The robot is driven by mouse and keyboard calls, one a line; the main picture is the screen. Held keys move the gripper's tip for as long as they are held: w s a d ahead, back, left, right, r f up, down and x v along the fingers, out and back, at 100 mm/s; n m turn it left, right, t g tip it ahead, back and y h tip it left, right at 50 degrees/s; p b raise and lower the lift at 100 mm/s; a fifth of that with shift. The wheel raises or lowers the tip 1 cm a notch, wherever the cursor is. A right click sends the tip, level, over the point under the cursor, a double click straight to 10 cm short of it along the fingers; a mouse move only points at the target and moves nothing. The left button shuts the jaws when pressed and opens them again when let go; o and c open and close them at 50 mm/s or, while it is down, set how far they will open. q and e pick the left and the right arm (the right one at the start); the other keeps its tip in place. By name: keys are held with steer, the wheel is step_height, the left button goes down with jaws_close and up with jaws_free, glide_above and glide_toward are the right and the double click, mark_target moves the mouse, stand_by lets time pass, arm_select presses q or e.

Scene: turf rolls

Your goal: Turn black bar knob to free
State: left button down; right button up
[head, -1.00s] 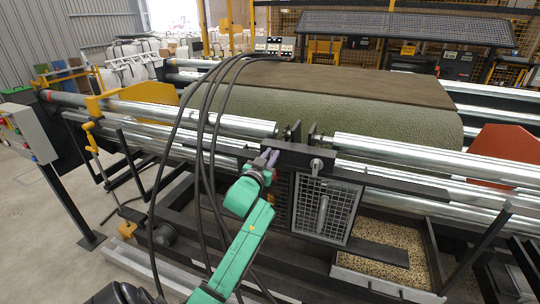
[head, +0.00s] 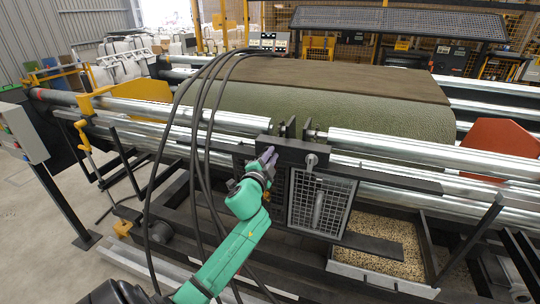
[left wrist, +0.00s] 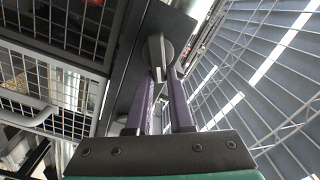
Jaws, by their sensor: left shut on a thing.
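In the left wrist view the black bar knob (left wrist: 158,50) is a dark bar on a round grey disc, set on a long black beam. The purple fingers of my left gripper (left wrist: 166,78) are shut on the bar, one on each side. In the head view my left gripper (head: 268,158) is at the left end of the black housing (head: 291,148), and its fingers hide the knob there. The knob's markings are not readable. My right gripper is not in view.
A metal clamp lever (head: 311,160) and a mesh guard (head: 318,205) are just right of my gripper. Black hoses (head: 196,150) hang close on the left. Steel rollers (head: 420,152) and the green turf roll (head: 330,110) lie behind. A grain tray (head: 380,245) is below right.

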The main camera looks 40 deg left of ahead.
arm_select(q)
steer(key=m, duration=0.3)
steer(key=f+m, duration=0.1)
steer(key=m, duration=0.1)
steer(key=shift+d+f+m, duration=0.15)
steer(key=shift+f+m, duration=0.05)
steer(key=shift+m, duration=0.2)
steer(key=shift+b, duration=0.3)
steer(key=c, duration=0.8)
jaws_free()
steer(key=b+v, duration=0.2)
steer(key=v, duration=1.2)
steer(key=shift+s, duration=0.25)
steer(key=shift+d, duration=0.1)
